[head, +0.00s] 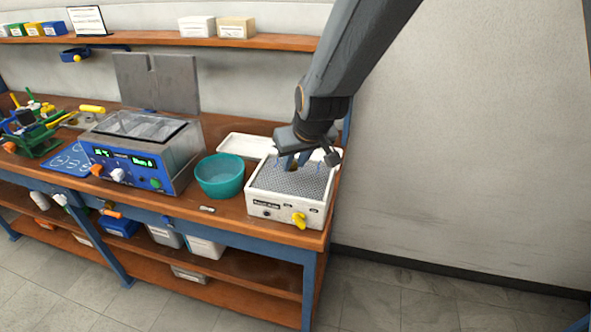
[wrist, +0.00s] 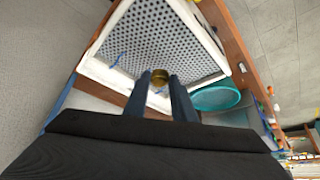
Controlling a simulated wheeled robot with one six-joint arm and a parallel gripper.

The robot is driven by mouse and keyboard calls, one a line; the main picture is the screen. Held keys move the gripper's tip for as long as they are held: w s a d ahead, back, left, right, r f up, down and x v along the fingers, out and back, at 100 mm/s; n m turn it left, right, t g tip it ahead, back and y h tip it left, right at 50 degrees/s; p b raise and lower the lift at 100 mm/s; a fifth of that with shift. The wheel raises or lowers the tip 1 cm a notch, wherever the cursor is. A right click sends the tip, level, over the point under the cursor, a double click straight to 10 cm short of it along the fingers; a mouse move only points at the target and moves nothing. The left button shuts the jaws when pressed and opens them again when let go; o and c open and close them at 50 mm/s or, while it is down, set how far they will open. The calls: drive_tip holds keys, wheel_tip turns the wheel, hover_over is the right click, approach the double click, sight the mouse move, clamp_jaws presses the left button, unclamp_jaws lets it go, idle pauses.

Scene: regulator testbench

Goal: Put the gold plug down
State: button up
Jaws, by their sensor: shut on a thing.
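The gold plug (wrist: 159,77) is between my gripper's (wrist: 158,78) two dark fingertips in the wrist view. The fingers are shut on it. In the head view my gripper (head: 298,160) points down over the white box with a perforated grey top (head: 262,186), near its back right part. The plug is hidden by the gripper in the head view. The perforated top also shows in the wrist view (wrist: 165,35), just beyond the plug. I cannot tell whether the plug touches it.
A teal bowl (head: 220,178) stands just left of the box. A white tray (head: 243,146) lies behind it. A blue instrument with a clear lid (head: 120,165) is further left. A yellow knob (head: 299,220) sticks out of the box front. The bench's right edge is close to the box.

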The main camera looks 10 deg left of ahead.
sight(292, 178)
drive_tip(key=shift+d+f+b, duration=0.1)
drive_tip(key=shift+f+b, duration=0.35)
drive_tip(key=shift+f, duration=1.15)
drive_tip(key=shift+f, duration=0.15)
drive_tip(key=o, duration=1.1)
drive_tip(key=shift+c, duration=0.2)
drive_tip(key=shift+r, duration=0.4)
drive_tip(key=b+v, duration=0.1)
drive_tip(key=v, duration=1)
drive_tip(key=shift+s+d+r, duration=0.15)
drive_tip(key=shift+d, duration=0.05)
